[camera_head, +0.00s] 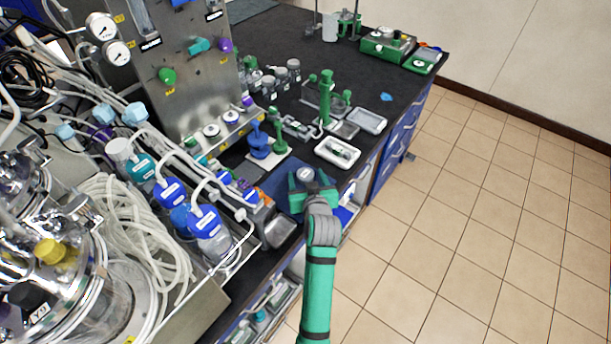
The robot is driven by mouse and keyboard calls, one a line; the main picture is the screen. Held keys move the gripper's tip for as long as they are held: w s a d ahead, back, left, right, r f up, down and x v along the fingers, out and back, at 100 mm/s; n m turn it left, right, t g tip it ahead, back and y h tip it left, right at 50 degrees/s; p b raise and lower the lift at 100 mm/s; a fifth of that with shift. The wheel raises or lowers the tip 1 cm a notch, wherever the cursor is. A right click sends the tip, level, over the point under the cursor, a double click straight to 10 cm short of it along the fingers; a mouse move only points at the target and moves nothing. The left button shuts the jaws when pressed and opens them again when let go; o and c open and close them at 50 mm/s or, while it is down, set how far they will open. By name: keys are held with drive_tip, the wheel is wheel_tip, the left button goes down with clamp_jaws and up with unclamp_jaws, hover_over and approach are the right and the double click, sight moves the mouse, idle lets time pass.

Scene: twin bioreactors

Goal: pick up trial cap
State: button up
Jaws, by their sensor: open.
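My gripper (299,198), green and dark grey, is over a dark blue mat (278,183) at the bench's front edge. It is seen from above and behind. Its jaws are open, but my wrist hides most of the fingertips and whatever lies below them. I cannot make out a trial cap for certain; it may be hidden beneath my gripper. A white tray (323,151) with small pale and green parts in it lies just beyond my gripper, apart from it.
Blue and green stands (259,140) are left of the mat. Blue-capped bottles (207,222) and coiled tubing (130,225) crowd the left. A tall green holder (326,97) and a grey tray (367,120) stand farther back. The tiled floor (470,220) at right is clear.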

drive_tip(key=c, duration=1.1)
drive_tip(key=shift+c, duration=0.2)
